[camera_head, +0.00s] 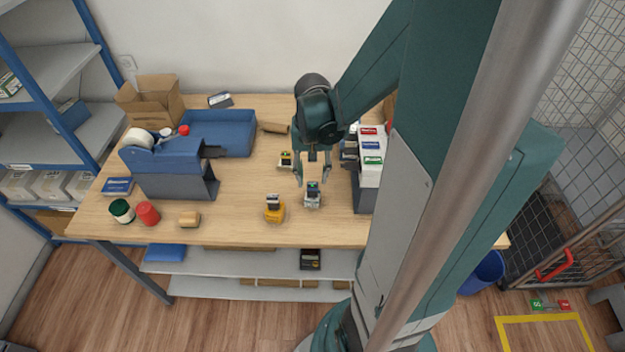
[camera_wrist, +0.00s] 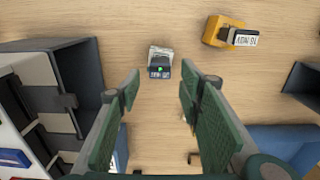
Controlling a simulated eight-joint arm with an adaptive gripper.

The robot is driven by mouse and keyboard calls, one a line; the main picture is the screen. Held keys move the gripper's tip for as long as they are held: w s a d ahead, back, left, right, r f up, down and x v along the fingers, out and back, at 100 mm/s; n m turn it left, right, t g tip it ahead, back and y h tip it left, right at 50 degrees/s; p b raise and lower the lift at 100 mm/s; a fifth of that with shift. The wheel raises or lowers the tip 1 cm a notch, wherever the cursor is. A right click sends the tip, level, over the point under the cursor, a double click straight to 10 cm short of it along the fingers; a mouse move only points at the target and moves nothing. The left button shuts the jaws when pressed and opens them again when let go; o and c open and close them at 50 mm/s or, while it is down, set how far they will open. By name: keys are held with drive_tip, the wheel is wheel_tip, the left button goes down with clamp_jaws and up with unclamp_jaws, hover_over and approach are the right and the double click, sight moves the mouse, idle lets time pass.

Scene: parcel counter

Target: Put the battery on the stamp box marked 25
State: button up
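My gripper (camera_head: 312,181) is open and empty above the table, its two fingers apart in the wrist view (camera_wrist: 159,85). A small grey block with a dark top and a green mark (camera_head: 312,198) stands just in front of it, and lies beyond the fingertips in the wrist view (camera_wrist: 160,64). A yellow block with a dark, white-labelled top (camera_head: 274,212) stands to its left, and at upper right in the wrist view (camera_wrist: 222,32). A small dark block with a yellow mark (camera_head: 286,160) sits behind. I cannot tell which is the battery, nor read a 25.
A blue tray (camera_head: 249,135) lies at the back. A tape dispenser (camera_head: 176,178) stands left; a dark rack with labelled white boxes (camera_head: 362,196) stands close on the right. Green and red jars and a tan block (camera_head: 189,219) stand front left. The table's middle is fairly clear.

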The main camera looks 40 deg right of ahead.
sight(312, 184)
drive_tip(key=shift+r, duration=2.6)
drive_tip(key=a+r+n+t, duration=0.2)
drive_tip(key=a+r+n, duration=0.1)
drive_tip(key=a, duration=0.5)
drive_tip(key=s+a+r+n+t, duration=0.1)
drive_tip(key=a+r+n+t, duration=0.1)
drive_tip(key=a+r, duration=0.4)
drive_tip(key=a+r+n+t, duration=0.3)
drive_tip(key=a+r+n, duration=0.1)
drive_tip(key=a, duration=0.6)
drive_tip(key=shift+s+r, duration=0.25)
drive_tip(key=shift+r, duration=0.4)
